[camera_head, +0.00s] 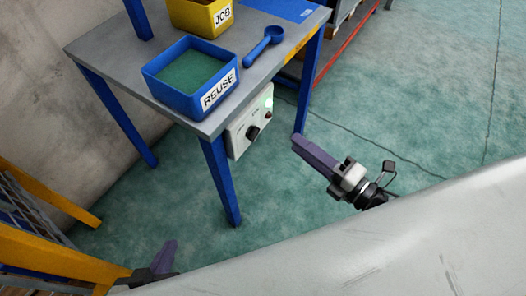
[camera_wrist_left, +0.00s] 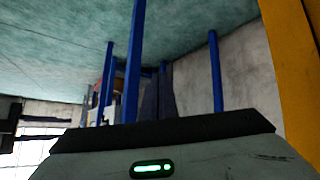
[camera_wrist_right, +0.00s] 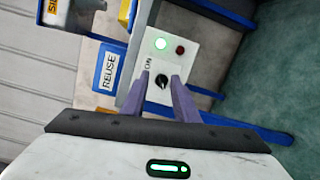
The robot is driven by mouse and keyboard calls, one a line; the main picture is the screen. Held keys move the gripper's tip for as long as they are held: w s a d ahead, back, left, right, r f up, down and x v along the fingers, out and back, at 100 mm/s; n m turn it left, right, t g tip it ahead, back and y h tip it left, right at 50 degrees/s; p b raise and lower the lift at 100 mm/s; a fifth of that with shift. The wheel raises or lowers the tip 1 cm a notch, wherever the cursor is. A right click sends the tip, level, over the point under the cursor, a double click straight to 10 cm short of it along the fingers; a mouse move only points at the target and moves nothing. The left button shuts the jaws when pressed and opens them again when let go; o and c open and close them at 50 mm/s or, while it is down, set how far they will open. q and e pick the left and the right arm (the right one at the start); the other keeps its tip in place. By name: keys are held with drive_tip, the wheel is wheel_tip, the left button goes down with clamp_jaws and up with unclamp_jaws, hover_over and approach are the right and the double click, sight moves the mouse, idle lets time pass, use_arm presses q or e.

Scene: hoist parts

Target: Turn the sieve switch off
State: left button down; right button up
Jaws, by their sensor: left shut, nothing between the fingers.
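The switch is a black rotary knob (camera_head: 253,133) on a pale control box (camera_head: 239,137) fixed under the table's front edge. It also shows in the right wrist view (camera_wrist_right: 162,82), near a label reading ON. A green lamp (camera_wrist_right: 160,44) on the box is lit; a red lamp (camera_wrist_right: 180,50) beside it looks dark. My right gripper (camera_head: 297,147) is open and empty, to the right of the box and apart from it. In the right wrist view its purple fingers (camera_wrist_right: 160,80) appear either side of the knob. My left gripper (camera_head: 168,250) is shut and empty at the lower left, far from the box.
The table (camera_head: 103,65) has blue legs. On it stand a blue REUSE bin (camera_head: 219,92), a yellow JOB bin (camera_head: 222,18) and a blue scoop (camera_head: 265,45). A yellow frame (camera_head: 50,252) is near my left arm. The green floor right of the table is clear.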

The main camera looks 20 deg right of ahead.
sight(257, 135)
drive_tip(key=w+a+n+y, duration=0.1)
drive_tip(key=w+a+n, duration=0.1)
drive_tip(key=w+a+f+n+g+y+b, duration=0.1)
drive_tip(key=w+a+n, duration=0.1)
drive_tip(key=a, duration=0.1)
drive_tip(key=w+a+f+n+y, duration=0.1)
drive_tip(key=w+a+n, duration=0.1)
drive_tip(key=w, duration=0.1)
drive_tip(key=shift+a+g, duration=0.3)
clamp_jaws()
